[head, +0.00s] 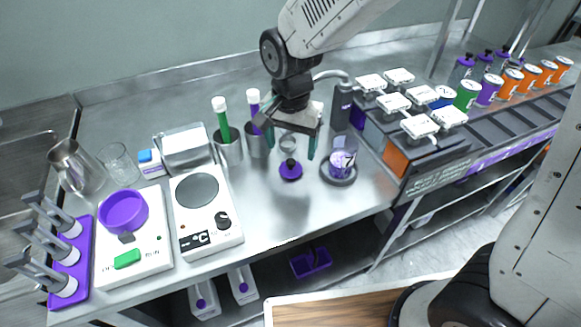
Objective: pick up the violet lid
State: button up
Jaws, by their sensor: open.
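The violet lid (291,173) is a small round disc with a dark knob on top. It lies flat on the steel counter (275,218) near the middle of the head view. My gripper (290,146) hangs above it, pointing down, with its two teal-tipped fingers apart. No object is held between the fingers. The fingers are above the lid's knob in the picture; the exact height gap is hard to tell.
A glass with violet contents (343,160) stands on a dark round base close to the right of the lid. Metal cups (229,150) with green and violet tubes stand at left. A hotplate (207,220) is at front left. The counter in front of the lid is clear.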

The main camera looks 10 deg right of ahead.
aim_at(291, 161)
notch_tip(291, 161, down, 6)
jog(key=shift+w+f, duration=0.1)
jog(key=c, duration=1)
